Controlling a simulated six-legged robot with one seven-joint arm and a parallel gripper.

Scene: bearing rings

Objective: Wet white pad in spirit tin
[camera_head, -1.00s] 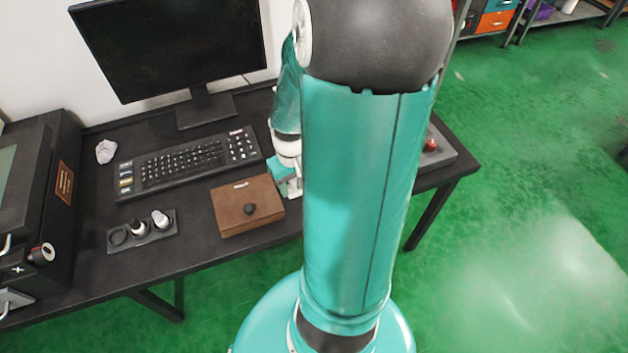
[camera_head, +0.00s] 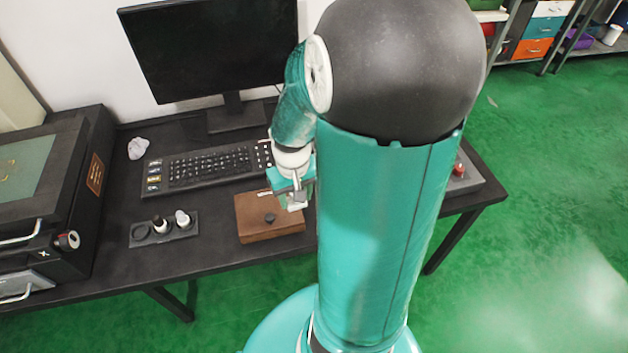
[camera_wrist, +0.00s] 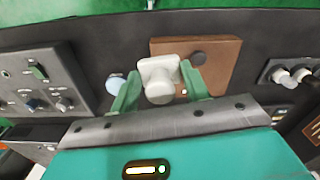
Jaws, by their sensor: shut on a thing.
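My gripper (camera_wrist: 160,92) is shut on a white pad (camera_wrist: 159,72), a pale blocky piece with a rounded end, held between two green fingers. In the head view my gripper (camera_head: 293,196) hangs over the back right part of the brown box, partly hidden by my arm. A small pale blue-white round thing (camera_wrist: 115,84) shows beside the left finger in the wrist view. It may be the spirit tin, but I cannot tell; its inside is unclear. It does not show in the head view, where my arm covers that area.
A brown box (camera_head: 262,224) with a dark knob lies on the black table. A holder (camera_head: 164,231) with two small bottles stands to its left. A keyboard (camera_head: 208,166), monitor (camera_head: 215,50) and crumpled white piece (camera_head: 138,148) are behind. A control box (camera_wrist: 42,86) with knobs is beyond.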

